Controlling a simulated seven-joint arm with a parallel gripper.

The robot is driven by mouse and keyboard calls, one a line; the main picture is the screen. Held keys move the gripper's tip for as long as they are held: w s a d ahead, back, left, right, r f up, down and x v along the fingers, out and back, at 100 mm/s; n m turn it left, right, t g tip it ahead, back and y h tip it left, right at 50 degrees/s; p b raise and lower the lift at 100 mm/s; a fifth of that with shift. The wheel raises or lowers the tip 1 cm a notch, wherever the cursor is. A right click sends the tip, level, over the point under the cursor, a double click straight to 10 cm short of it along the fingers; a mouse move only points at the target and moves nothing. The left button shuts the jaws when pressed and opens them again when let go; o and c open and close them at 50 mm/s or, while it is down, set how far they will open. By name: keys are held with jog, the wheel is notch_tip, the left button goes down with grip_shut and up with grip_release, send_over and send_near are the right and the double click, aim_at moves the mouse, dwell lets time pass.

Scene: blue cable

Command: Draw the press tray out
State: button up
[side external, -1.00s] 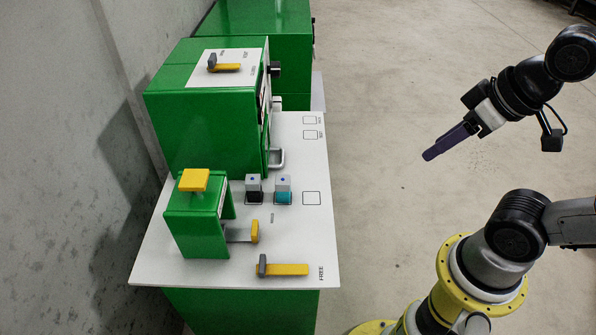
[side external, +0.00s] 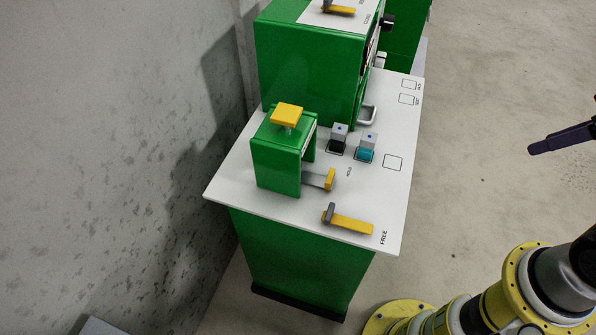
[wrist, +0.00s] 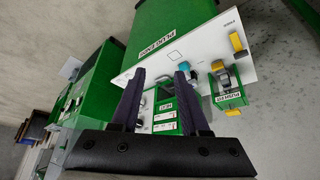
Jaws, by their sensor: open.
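The small green press (side external: 275,160) stands at the near left of the white bench top, with a yellow square knob on top. Its tray (side external: 316,180) is a grey plate reaching out of the press's right side, with a yellow front (side external: 331,179). My gripper (side external: 540,147) is in the air to the right of the bench, well apart from the tray; its dark fingers enter from the right edge. In the wrist view, my gripper (wrist: 160,75) is open and empty, with a small green, yellow-fronted unit to its right.
A yellow lever with a grey block (side external: 348,221) lies near the word FREE at the bench's front. A grey-and-black block (side external: 338,140) and a grey-and-teal block (side external: 366,148) stand behind the tray. A large green machine (side external: 312,70) is at the back. Open floor lies right.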

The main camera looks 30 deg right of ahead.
jog(key=w+a+r+m, duration=0.2)
jog(key=w+r+m, duration=0.4)
jog(key=w+m, duration=0.1)
jog(key=m+g, duration=0.2)
jog(key=g, duration=0.4)
send_over(330, 176)
notch_tip(330, 176, down, 15)
notch_tip(330, 176, down, 13)
jog(key=shift+f, duration=0.1)
grip_shut()
